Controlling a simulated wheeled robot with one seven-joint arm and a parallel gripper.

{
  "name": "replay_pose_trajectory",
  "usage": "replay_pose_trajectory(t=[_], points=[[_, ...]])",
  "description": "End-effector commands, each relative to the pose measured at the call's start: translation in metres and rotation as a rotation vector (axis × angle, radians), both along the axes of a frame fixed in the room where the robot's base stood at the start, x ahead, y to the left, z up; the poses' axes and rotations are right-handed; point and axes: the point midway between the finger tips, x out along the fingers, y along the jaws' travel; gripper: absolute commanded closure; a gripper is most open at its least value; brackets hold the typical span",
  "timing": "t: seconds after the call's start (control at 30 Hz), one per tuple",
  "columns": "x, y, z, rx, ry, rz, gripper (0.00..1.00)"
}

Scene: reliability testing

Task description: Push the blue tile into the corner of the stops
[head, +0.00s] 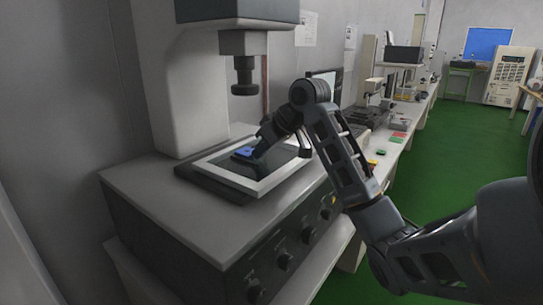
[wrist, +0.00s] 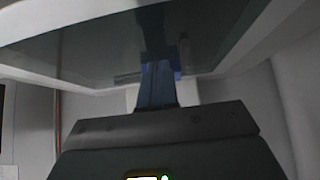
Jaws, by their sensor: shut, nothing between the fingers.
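The blue tile (head: 243,152) lies on the dark plate inside a white frame (head: 268,184), towards its far left part. My gripper (head: 257,150) is low over the plate, its fingers shut and empty beside the tile. I cannot tell whether they touch it. In the wrist view the shut fingers (wrist: 157,68) partly cover the tile (wrist: 177,65). The exact gap between tile and stops is hidden.
A machine column with a dark lens head (head: 243,75) stands over the plate. The grey bench unit (head: 215,225) has several knobs on its front. A long bench with instruments (head: 400,125) runs off to the right. The plate's near part is clear.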

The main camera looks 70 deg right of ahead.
Motion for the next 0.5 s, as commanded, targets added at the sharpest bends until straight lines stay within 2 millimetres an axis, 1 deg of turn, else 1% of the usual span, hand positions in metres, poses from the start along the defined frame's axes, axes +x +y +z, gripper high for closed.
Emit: replay_pose_trajectory(t=[0.17,0.5], points=[[-0.003,0.001,0.01,0.001,0.0,0.001,1.0],[-0.017,0.004,0.037,0.001,0.001,0.001,1.0]])
